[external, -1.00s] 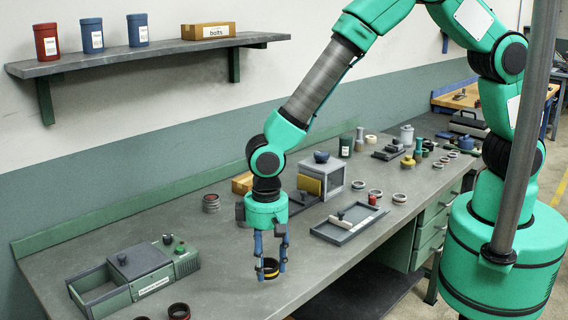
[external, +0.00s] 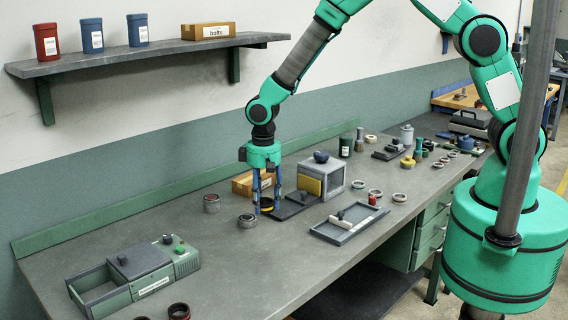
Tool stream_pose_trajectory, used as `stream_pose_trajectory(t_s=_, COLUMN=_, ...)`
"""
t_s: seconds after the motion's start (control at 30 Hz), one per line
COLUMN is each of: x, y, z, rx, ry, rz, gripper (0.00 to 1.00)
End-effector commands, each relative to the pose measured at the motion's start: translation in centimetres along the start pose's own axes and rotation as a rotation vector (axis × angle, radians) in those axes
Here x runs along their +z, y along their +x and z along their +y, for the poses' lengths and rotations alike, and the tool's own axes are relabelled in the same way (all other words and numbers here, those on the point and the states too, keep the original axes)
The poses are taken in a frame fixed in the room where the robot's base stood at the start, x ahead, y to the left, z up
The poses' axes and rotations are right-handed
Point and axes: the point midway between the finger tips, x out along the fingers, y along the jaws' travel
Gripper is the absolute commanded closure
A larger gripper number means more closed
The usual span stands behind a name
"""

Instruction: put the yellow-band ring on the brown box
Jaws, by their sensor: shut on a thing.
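My gripper (external: 266,207) is shut on the yellow-band ring (external: 266,209), a dark ring with a yellow band, low over the bench between the fingertips. I cannot tell exactly how far it is above the surface. A brown box (external: 241,185) sits on the bench behind my gripper, partly hidden by the fingers. The ring appears in front of and below this box in the picture, apart from it. Another brown box, labelled "bolts" (external: 208,31), stands on the wall shelf.
A dark plate with a knob (external: 299,198) and a grey box with a yellow panel (external: 334,178) are to the right.

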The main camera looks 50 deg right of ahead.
Motion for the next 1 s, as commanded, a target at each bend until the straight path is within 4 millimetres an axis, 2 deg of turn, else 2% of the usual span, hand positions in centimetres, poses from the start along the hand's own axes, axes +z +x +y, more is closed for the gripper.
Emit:
stream_pose_trajectory(t_s=0.03, x=-0.7, y=-0.4, z=1.8, rx=0.000, ry=0.012, rz=-0.001, gripper=0.88)
stream_pose_trajectory(t_s=0.3, x=-3.6, y=-1.3, z=10.4, rx=0.000, ry=0.047, rz=0.000, gripper=0.88)
stream_pose_trajectory(t_s=0.6, x=-5.3, y=-2.0, z=19.4, rx=0.000, ry=0.080, rz=0.000, gripper=0.88)
stream_pose_trajectory(t_s=0.8, x=-5.7, y=-2.2, z=22.8, rx=0.000, ry=0.092, rz=0.001, gripper=0.88)
stream_pose_trajectory(t_s=1.0, x=-5.7, y=-2.2, z=23.7, rx=0.000, ry=0.094, rz=0.000, gripper=0.88)
